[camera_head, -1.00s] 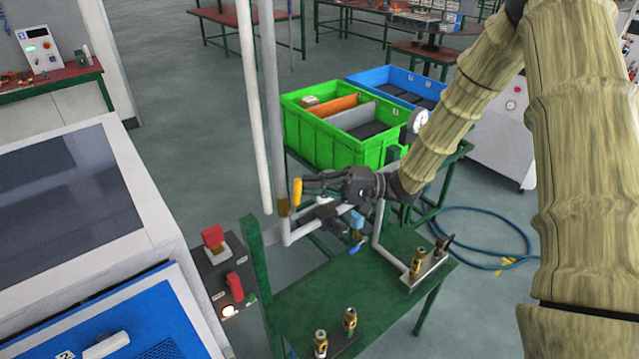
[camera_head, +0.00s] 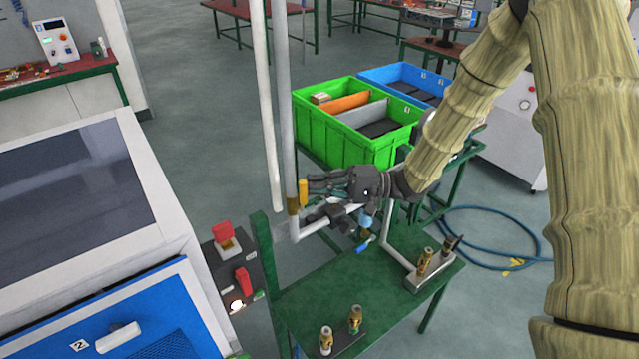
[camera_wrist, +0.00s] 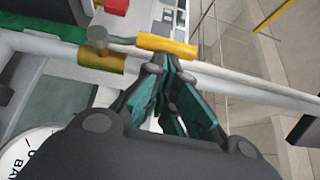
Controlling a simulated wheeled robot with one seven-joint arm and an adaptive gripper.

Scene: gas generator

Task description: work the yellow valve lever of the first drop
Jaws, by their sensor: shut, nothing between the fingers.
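A green table (camera_head: 335,295) stands below, with brass fittings (camera_head: 354,319) on it. A blue-handled valve (camera_head: 364,240) hangs under my gripper. Green (camera_head: 340,135) and blue (camera_head: 390,75) bins stand behind.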

